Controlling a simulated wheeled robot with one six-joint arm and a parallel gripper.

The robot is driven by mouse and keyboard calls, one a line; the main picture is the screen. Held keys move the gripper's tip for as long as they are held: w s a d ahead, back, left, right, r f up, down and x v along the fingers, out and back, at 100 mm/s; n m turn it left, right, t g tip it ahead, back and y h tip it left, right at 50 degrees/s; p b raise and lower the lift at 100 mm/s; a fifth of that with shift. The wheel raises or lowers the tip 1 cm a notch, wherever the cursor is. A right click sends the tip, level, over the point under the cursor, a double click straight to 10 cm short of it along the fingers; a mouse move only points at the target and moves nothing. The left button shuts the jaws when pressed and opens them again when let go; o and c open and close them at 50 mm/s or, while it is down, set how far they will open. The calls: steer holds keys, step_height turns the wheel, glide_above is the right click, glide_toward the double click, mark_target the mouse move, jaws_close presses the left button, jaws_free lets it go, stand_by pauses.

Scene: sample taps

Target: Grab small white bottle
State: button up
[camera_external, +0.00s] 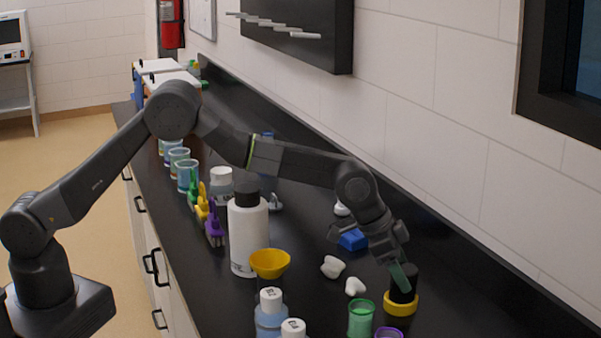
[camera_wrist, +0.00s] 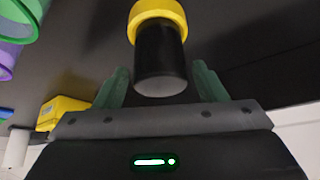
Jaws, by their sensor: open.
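My gripper (camera_wrist: 161,72) is open, with its green fingers on either side of a black cylinder (camera_wrist: 160,62) with a yellow ring. Whether they touch it is unclear. In the external view my gripper (camera_external: 401,275) is low over this black cylinder (camera_external: 404,283) at the right. A white-capped bottle (camera_external: 221,178) stands behind the large white bottle (camera_external: 247,235) with a black cap, which partly hides it. Two clear bottles (camera_external: 270,314) (camera_external: 293,329) with white caps stand at the front. I cannot tell which is the small white bottle.
A yellow bowl-shaped piece (camera_external: 269,262), two small white pieces (camera_external: 333,266) (camera_external: 355,286), a green cup (camera_external: 361,318) and a blue item (camera_external: 353,240) are near my arm. The wall runs along the right.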

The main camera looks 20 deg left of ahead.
step_height(320, 180, up, 12)
steer(key=n+t+y, duration=0.3)
steer(key=n+y, duration=0.2)
steer(key=n, duration=0.7)
glide_above(343, 206)
steer(key=a, duration=0.1)
steer(key=f, duration=0.7)
steer(key=f+b, duration=0.1)
steer(key=f, duration=0.3)
steer(key=shift+s+f, duration=0.3)
steer(key=shift+s, duration=0.1)
steer(key=shift+p+x, duration=1)
steer(key=shift+x, duration=1.95)
steer(key=shift+s+d, duration=0.1)
steer(key=shift+s, duration=0.05)
steer(key=c, duration=1.1)
